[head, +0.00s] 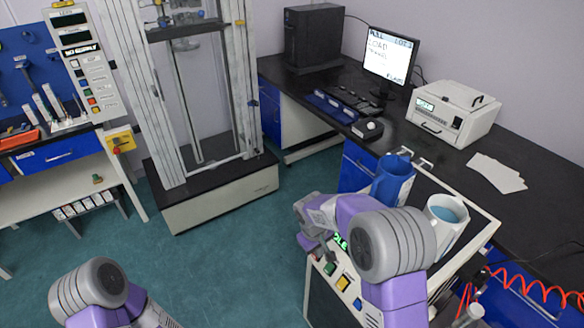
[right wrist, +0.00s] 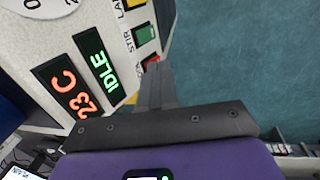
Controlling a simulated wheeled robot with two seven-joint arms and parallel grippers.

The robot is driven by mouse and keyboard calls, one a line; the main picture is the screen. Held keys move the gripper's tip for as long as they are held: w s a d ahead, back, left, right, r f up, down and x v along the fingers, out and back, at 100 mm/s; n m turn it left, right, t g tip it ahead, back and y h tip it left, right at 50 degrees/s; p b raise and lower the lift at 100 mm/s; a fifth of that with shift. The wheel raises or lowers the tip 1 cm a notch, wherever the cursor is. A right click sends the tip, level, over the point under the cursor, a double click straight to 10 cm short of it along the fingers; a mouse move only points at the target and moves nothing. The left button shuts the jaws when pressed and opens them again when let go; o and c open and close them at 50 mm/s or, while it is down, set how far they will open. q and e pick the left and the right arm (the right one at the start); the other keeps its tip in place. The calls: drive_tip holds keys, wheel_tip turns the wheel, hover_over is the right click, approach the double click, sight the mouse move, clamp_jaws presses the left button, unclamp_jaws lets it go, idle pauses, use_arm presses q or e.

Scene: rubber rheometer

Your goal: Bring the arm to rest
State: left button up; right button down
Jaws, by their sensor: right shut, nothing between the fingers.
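My right arm comes up from the lower right in the head view, with its purple and grey links over a white control unit (head: 350,277). My right gripper (head: 320,252) hangs just left of that unit's front edge. In the right wrist view the fingers (right wrist: 157,82) are together and empty, close beside the unit's panel buttons. I cannot tell if they touch it. Part of my left arm shows at the lower left of the head view; its gripper is out of the picture.
The panel reads "23 C" and "IDLE" (right wrist: 97,72), with a green button (right wrist: 146,35) and a red one (right wrist: 151,62). A blue jug (head: 393,180) and a white pot of blue liquid (head: 447,215) stand close by. The green floor (head: 235,255) to the left is clear.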

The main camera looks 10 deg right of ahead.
drive_tip(key=shift+f, duration=0.1)
drive_tip(key=s+a+f+m+g+y, duration=0.1)
drive_tip(key=s+a+f+m+y, duration=0.3)
drive_tip(key=s+f, duration=0.9)
drive_tip(key=s+a+f+m+y, duration=0.2)
drive_tip(key=s+f, duration=0.4)
drive_tip(key=s, duration=0.3)
drive_tip(key=shift+s+a+f+m+t, duration=0.25)
drive_tip(key=shift+a+f+m+t, duration=0.25)
drive_tip(key=shift+a, duration=0.55)
drive_tip(key=shift+s+r, duration=0.1)
drive_tip(key=shift+r, duration=0.05)
